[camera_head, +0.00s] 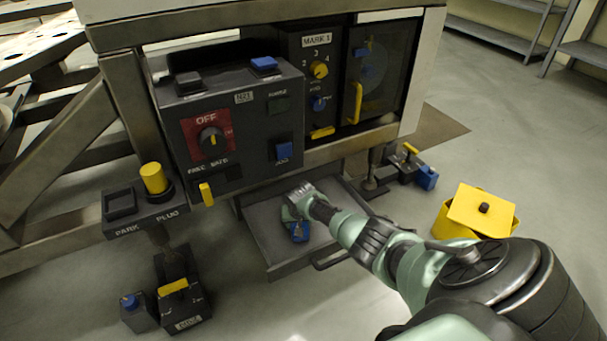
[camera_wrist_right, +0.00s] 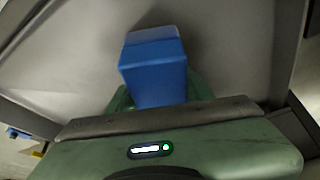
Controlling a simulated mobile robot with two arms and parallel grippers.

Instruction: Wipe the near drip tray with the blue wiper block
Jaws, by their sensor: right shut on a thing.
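The near drip tray (camera_head: 274,249) is a grey pulled-out tray low under the machine, with a handle at its front. My right gripper (camera_head: 292,222) reaches into it and is shut on the blue wiper block (camera_head: 299,232). In the right wrist view the blue block (camera_wrist_right: 154,70) sticks out from between the green fingers (camera_wrist_right: 160,98), over the grey tray floor (camera_wrist_right: 235,50). I cannot tell whether the block touches the floor. My left gripper is not in view.
The control box (camera_head: 230,130) with a red OFF dial overhangs the tray's back left. A PARK PLUG box (camera_head: 145,207) with a yellow plug stands left. A yellow bin (camera_head: 480,212) with a lid stands on the floor at the right. A small blue-ended device (camera_head: 426,178) lies behind it.

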